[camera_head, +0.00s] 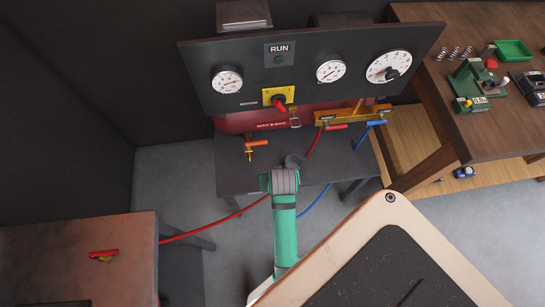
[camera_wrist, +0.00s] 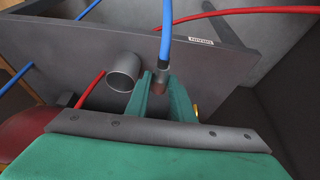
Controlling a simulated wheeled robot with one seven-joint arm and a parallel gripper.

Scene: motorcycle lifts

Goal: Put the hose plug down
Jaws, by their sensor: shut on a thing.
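In the wrist view my gripper (camera_wrist: 160,90) has its green fingers shut on the hose plug (camera_wrist: 162,76), a small grey metal piece with a brownish part. A blue hose (camera_wrist: 166,28) runs from the plug. Beside it is an open grey round holder (camera_wrist: 123,70) on the dark bench top (camera_wrist: 215,65). The plug is beside the holder, not in it. Whether the plug touches the bench top, I cannot tell. In the head view my green arm reaches over the front of the bench (camera_head: 232,178) and hides the plug. The blue hose also shows there (camera_head: 317,203).
A dark gauge panel (camera_head: 310,90) with a RUN sign stands behind the bench. A red hose (camera_head: 220,222) runs to a table (camera_head: 75,235) at left. A wooden workbench (camera_head: 450,90) with green parts is at right. A valve with an orange handle (camera_head: 256,143) stands on the bench.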

